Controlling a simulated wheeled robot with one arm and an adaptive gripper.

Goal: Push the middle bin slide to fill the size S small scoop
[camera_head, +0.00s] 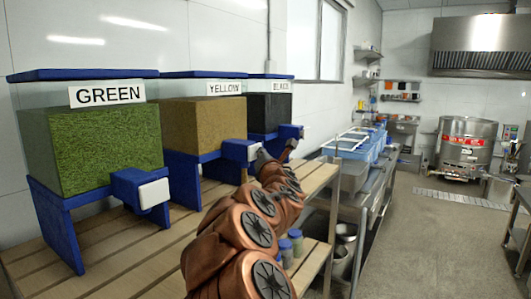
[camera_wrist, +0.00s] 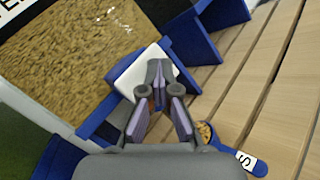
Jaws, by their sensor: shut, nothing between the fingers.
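The middle bin (camera_head: 205,122), labelled YELLOW, holds tan-brown grain and also fills the upper left of the wrist view (camera_wrist: 85,55). Its blue slide with a white front plate (camera_head: 254,151) sticks out towards the aisle; the plate is behind my fingertips in the wrist view (camera_wrist: 138,70). My gripper (camera_wrist: 159,66) is shut and empty, its tips at the white plate; I cannot tell whether they touch. The blue small scoop (camera_wrist: 224,141), marked S, lies right of my fingers near the bin's outlet. Some tan grain shows in its bowl. The scoop is not visible in the head view.
The GREEN bin (camera_head: 92,145) stands left and the BLACK bin (camera_head: 268,112) right, on the same slatted wooden table (camera_head: 140,250). Small blue-lidded jars (camera_head: 290,243) are on a lower shelf. Slats right of the scoop are clear in the wrist view.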

